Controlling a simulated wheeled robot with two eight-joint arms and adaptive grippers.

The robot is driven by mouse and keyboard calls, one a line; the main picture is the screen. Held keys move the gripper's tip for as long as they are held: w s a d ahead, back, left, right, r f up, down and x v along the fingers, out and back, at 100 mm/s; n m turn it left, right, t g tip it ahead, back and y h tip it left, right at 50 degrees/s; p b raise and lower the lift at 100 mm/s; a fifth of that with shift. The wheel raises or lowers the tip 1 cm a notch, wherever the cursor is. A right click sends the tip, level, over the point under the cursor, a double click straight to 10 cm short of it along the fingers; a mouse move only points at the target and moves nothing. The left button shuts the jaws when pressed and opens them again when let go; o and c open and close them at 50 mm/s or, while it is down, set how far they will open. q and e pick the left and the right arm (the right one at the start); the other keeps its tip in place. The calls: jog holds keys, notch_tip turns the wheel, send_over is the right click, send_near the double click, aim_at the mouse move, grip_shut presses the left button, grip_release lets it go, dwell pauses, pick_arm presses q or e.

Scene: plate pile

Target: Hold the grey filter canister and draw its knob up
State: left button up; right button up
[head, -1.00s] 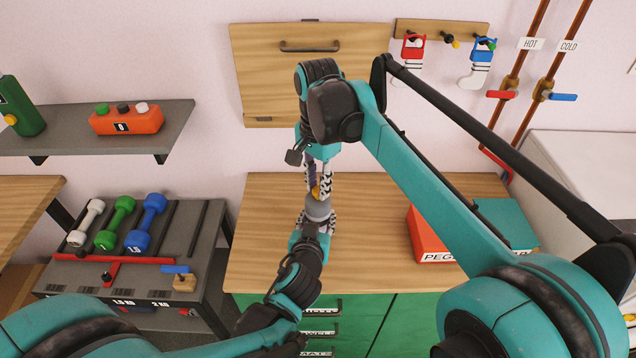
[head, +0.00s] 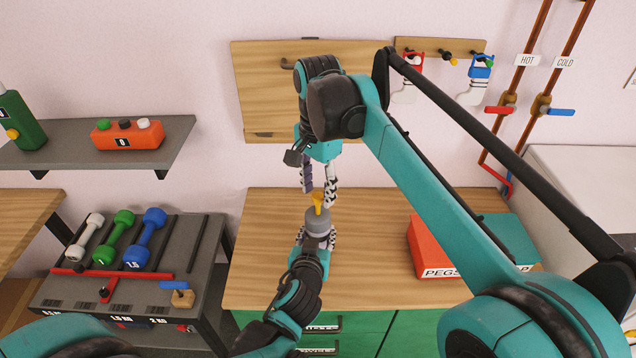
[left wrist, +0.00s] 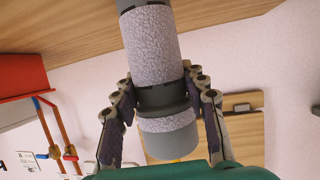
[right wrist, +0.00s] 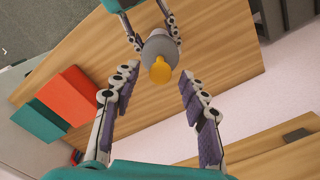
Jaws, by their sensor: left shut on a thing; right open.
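The grey filter canister (head: 318,222) is held roughly upright above the wooden counter. My left gripper (head: 316,238) is shut around its body. The left wrist view shows the fingers on both sides of the canister's dark band (left wrist: 165,98). The yellow knob (head: 317,201) stands on a yellow stem above the canister's top; it also shows in the right wrist view (right wrist: 160,70). My right gripper (head: 318,194) is open above the canister, pointing down. In the right wrist view, its fingers (right wrist: 159,75) are apart with the knob just beyond their tips, clear of both.
The wooden counter (head: 262,270) is clear around the canister. An orange box (head: 430,250) and a teal one (head: 512,238) stand at its right. A dumbbell rack (head: 190,240) is at the left. A wooden wall cabinet (head: 258,90) is behind my right arm.

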aim_at(318, 195)
notch_tip(318, 195, up, 12)
dwell(0.5)
pick_arm(q)
jog(key=o, duration=1.5)
jog(key=shift+s, duration=0.1)
jog(key=v, duration=1.1)
jog(key=s+a+f+n+g+y, duration=0.1)
jog(key=s+a+g, duration=0.1)
jog(key=a, duration=0.6)
jog(key=s+a+f+g+y, duration=0.1)
jog(key=s+a+f+g, duration=0.1)
jog(key=a, duration=0.6)
jog(key=shift+s+n+g, duration=0.4)
jog(key=shift+s+g, duration=0.4)
jog(key=shift+g, duration=0.4)
pick_arm(e)
jog(key=s+d+f+n+t, duration=0.2)
jog(key=s+d+f, duration=0.3)
jog(key=f, duration=0.3)
jog(key=s+d+f+n+t, duration=0.2)
jog(key=s+d+f+n, duration=0.2)
jog(key=d+f, duration=0.3)
jog(key=s+d+f+n+t, duration=0.3)
jog(key=s+d+f, duration=0.2)
jog(key=f, duration=0.6)
jog(key=shift+s+d, duration=0.4)
jog(key=shift+s, duration=0.6)
